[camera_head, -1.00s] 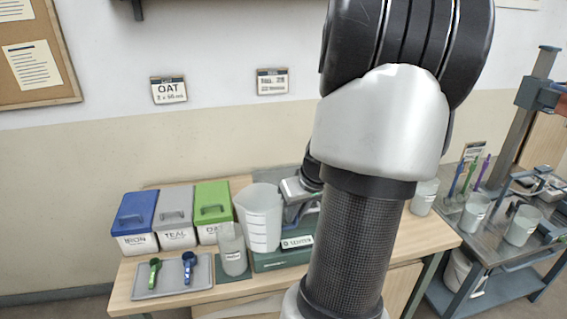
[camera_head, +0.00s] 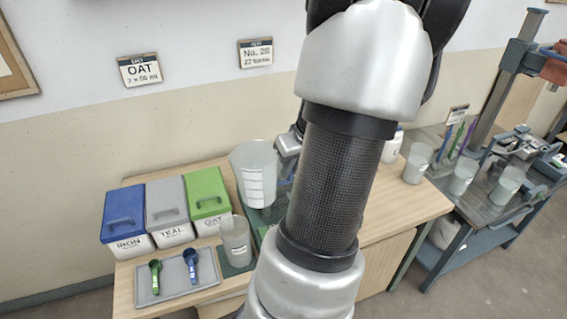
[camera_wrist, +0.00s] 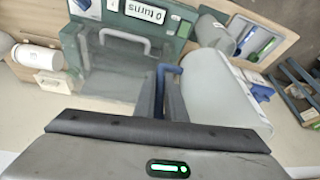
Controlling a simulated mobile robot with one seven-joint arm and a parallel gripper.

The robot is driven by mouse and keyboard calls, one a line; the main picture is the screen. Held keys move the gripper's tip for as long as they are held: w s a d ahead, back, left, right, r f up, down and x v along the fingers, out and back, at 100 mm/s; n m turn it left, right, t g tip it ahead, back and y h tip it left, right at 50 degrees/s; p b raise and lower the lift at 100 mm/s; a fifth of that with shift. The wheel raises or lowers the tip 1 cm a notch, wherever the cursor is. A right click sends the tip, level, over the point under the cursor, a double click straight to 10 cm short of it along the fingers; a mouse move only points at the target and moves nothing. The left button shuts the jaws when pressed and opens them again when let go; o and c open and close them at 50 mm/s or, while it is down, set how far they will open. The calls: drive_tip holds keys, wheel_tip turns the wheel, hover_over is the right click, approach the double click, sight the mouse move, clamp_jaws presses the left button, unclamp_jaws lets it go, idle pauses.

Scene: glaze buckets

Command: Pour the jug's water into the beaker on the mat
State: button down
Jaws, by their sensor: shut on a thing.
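The jug (camera_head: 255,178) is large, translucent and marked with white lines. It is upright or nearly so, raised above the bench behind the beaker. My gripper (camera_head: 289,143) is at its right side, partly hidden by my arm. In the wrist view, my gripper (camera_wrist: 168,95) is shut at the side of the jug (camera_wrist: 228,100); the grip itself is mostly hidden. The beaker (camera_head: 235,237), smaller and translucent, stands upright on the dark green mat (camera_head: 229,269). The water level is unclear.
Blue, grey and green lidded bins (camera_head: 168,206) stand left of the jug. A tray (camera_head: 175,281) with green and blue scoops lies in front of them. A green device (camera_wrist: 75,45) reading "0 turns" is beside the jug. Several cups stand on the right-hand bench (camera_head: 480,190).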

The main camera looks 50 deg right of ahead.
drive_tip(key=shift+s+f, duration=0.1)
drive_tip(key=shift+f, duration=1.7)
drive_tip(key=h, duration=0.1)
drive_tip(key=g+h, duration=0.1)
drive_tip(key=d+g+h, duration=0.1)
drive_tip(key=shift+s+n, duration=0.25)
drive_tip(key=shift+n, duration=0.15)
drive_tip(key=shift+f+g+h+b, duration=0.3)
drive_tip(key=shift+f+b, duration=0.1)
drive_tip(key=shift+b, duration=0.4)
drive_tip(key=shift+f+h+b, duration=0.1)
drive_tip(key=shift+h+b, duration=0.3)
drive_tip(key=shift+b, duration=0.55)
drive_tip(key=shift+g+b, duration=0.3)
drive_tip(key=shift+b, duration=0.4)
drive_tip(key=shift+a+r+n+h+b, duration=0.15)
drive_tip(key=shift+r+n+h+b, duration=0.15)
drive_tip(key=shift+h+b, duration=0.55)
